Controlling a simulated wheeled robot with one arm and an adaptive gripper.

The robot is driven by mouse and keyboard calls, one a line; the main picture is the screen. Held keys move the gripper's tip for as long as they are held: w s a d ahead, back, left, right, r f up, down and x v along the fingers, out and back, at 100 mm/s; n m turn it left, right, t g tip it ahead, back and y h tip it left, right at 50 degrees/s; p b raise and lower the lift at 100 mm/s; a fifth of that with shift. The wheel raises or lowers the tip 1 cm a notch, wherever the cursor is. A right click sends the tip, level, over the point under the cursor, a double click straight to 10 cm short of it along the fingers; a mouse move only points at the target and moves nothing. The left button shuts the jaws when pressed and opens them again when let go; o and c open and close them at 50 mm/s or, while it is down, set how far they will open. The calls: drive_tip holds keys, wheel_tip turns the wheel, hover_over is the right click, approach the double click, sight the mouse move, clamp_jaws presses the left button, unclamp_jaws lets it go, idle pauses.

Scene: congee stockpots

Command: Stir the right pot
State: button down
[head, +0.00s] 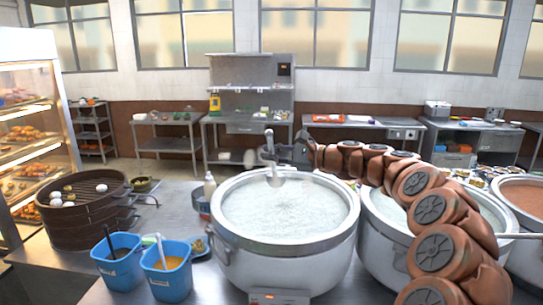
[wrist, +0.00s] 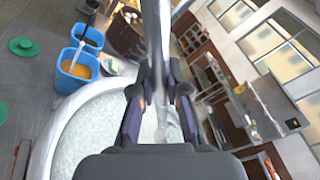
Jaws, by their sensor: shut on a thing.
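My gripper (head: 284,152) is above the far part of the large middle pot (head: 237,246), which holds white congee (head: 285,212). It is shut on a grey metal utensil (head: 274,176), probably a ladle. The utensil's shaft (wrist: 154,35) runs between the fingers in the wrist view. Its lower end is over the congee; I cannot tell whether it touches. A second pale pot (head: 372,246) with whitish contents stands to the right, partly hidden by my arm. A third pot (head: 524,262) with reddish-orange contents is at the far right edge.
Two blue bins (head: 119,270) (head: 172,281) stand left of the middle pot, one with orange liquid. Dark steamer baskets (head: 85,222) stand further left. A lit food cabinet (head: 30,110) is at the left edge.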

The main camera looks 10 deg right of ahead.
drive_tip(key=shift+r, duration=0.3)
drive_tip(key=shift+f+n+t+b, duration=0.1)
drive_tip(key=shift+n+t+b, duration=0.25)
drive_tip(key=shift+b, duration=0.5)
drive_tip(key=shift+n+b, duration=0.75)
drive_tip(key=shift+b, duration=0.9)
drive_tip(key=shift+d, duration=0.1)
